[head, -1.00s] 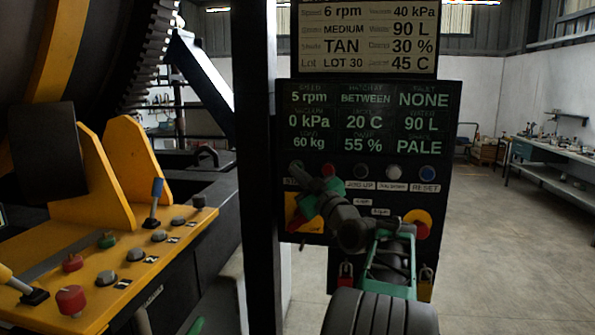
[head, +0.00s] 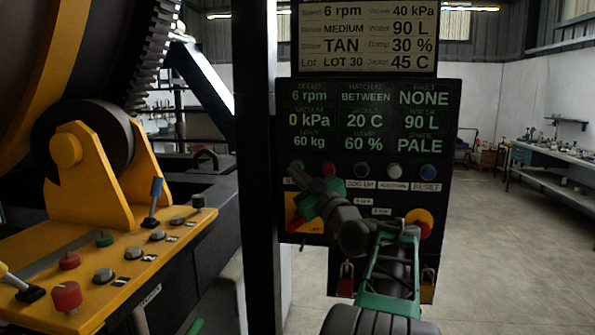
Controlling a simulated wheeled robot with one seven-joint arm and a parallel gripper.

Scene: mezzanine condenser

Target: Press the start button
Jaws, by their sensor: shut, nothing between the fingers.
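The control panel (head: 440,215) stands ahead, with a row of buttons under its green-lettered display (head: 362,120). Along the row I see a dark red button (head: 328,168), a black one (head: 361,170), a white one (head: 393,171) and a blue one (head: 428,172) labelled RESET. My gripper (head: 297,169) is shut and empty, with its tip at the row's left end. It covers that spot and part of the label there, so I cannot read a start label or tell whether the tip touches a button.
A red-and-yellow emergency stop (head: 419,222) and padlocks (head: 346,279) are lower on the panel. A dark post (head: 260,250) stands just left of it. A yellow console (head: 125,270) with knobs and levers lies left, below a large drum (head: 60,60). Open floor is right.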

